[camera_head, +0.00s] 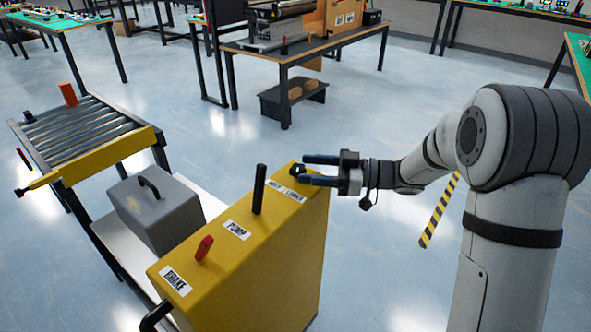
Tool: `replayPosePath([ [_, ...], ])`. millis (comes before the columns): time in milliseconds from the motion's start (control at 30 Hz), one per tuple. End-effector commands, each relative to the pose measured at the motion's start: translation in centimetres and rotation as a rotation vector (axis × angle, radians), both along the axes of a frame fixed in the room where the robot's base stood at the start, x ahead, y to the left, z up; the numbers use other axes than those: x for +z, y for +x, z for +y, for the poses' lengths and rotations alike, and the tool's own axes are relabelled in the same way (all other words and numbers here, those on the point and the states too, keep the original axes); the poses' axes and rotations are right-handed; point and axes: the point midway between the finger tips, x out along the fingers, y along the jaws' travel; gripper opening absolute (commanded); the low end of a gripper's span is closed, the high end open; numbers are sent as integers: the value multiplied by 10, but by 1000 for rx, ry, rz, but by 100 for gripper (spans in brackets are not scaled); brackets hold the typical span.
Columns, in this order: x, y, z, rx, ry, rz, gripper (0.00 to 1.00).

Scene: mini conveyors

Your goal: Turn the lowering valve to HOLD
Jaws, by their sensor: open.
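The lowering valve (297,170) is a small black knob at the far end of the yellow control box (240,262), beside a white label that seems to read HOLD and LOWER. My gripper (303,170) reaches in from the right, its two dark fingers apart, one on the far side of the knob and one on the near side. The knob lies between or just below the fingertips; I cannot tell whether they touch it. Which way the valve points is too small to tell.
A tall black lever (259,190) marked PUMP and a red lever (204,248) near the BRAKE label stand on the same box. A grey case (155,215) and a roller conveyor (85,130) are to the left. Clear floor (400,90) lies beyond the box.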

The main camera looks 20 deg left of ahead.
Motion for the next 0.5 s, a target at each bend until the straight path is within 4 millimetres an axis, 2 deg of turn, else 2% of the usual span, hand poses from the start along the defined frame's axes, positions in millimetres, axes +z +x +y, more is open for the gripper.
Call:
replayPosePath([
  [100, -1, -3, 19, 3, 0, -2, 54],
  [200, -1, -4, 29, 0, 0, -2, 54],
  [500, 0, -5, 37, -2, 0, -1, 54],
])
